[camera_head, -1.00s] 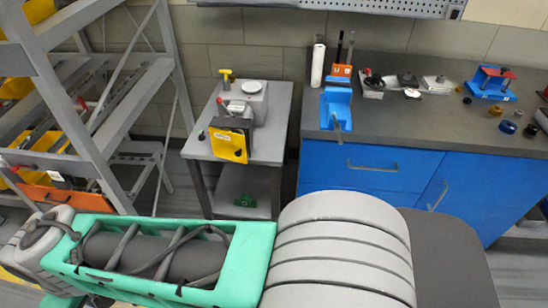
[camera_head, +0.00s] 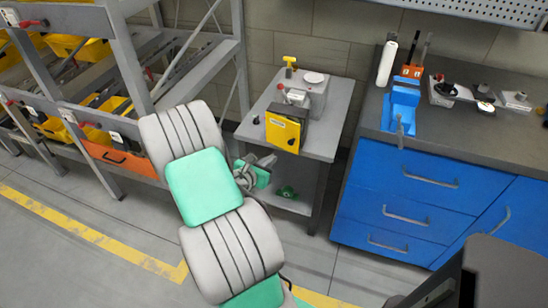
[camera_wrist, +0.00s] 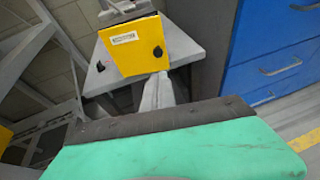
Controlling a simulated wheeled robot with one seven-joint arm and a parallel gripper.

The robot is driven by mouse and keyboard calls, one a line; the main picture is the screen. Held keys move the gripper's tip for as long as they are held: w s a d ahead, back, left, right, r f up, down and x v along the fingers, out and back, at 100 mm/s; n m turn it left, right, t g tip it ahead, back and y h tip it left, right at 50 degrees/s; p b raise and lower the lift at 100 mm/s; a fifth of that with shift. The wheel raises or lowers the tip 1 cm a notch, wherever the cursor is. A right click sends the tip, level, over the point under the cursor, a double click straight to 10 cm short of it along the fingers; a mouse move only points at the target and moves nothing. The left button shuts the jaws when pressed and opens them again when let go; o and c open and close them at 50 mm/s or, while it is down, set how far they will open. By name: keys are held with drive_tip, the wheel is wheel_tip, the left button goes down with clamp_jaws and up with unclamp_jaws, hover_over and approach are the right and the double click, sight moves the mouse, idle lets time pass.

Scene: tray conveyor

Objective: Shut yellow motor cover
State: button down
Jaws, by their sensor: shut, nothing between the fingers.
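The yellow motor cover (camera_head: 283,131) is a flat panel with a pale label and a dark knob, at the front of a grey motor unit (camera_head: 316,98) on a small grey table. A dark edge shows behind its top and right side; how far it stands from the unit is hard to tell. It also shows in the wrist view (camera_wrist: 130,62), upper middle.
The grey table (camera_head: 338,121) has a lower shelf with a green part (camera_head: 287,192). A yellow-handled item (camera_head: 289,63) stands behind the unit. A shelf rack with yellow bins (camera_head: 60,130) is left; a blue cabinet (camera_head: 375,195) is close on the right. Open floor lies in front.

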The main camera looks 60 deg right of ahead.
approach(290, 144)
drive_tip(key=x, duration=0.5)
drive_tip(key=shift+d+f, duration=0.2)
drive_tip(key=shift+d, duration=0.5)
